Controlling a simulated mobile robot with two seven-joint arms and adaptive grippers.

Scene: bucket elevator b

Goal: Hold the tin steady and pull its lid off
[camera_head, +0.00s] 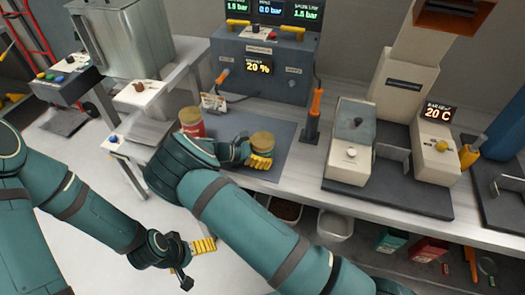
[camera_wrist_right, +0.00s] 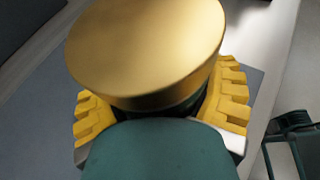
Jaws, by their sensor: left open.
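A tin with a broad gold lid (camera_head: 262,143) is near the front edge of the bench. In the right wrist view the lid (camera_wrist_right: 150,45) sits on top and hides most of the tin's dark green body (camera_wrist_right: 185,108). My right gripper (camera_head: 258,162) has its yellow fingers on both sides of the body, just below the lid, and appears shut on it. I cannot tell whether the tin rests on the bench. My left gripper (camera_head: 190,262) is open and empty, low in front of the bench, well apart from the tin.
A red tin (camera_head: 191,122) stands left of the held tin, behind my right arm. A grey mat (camera_head: 283,133) lies on the bench. A control box (camera_head: 265,65) stands behind, and a heating-type station (camera_head: 350,150) stands to the right. Bins (camera_head: 335,224) hang below the front edge.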

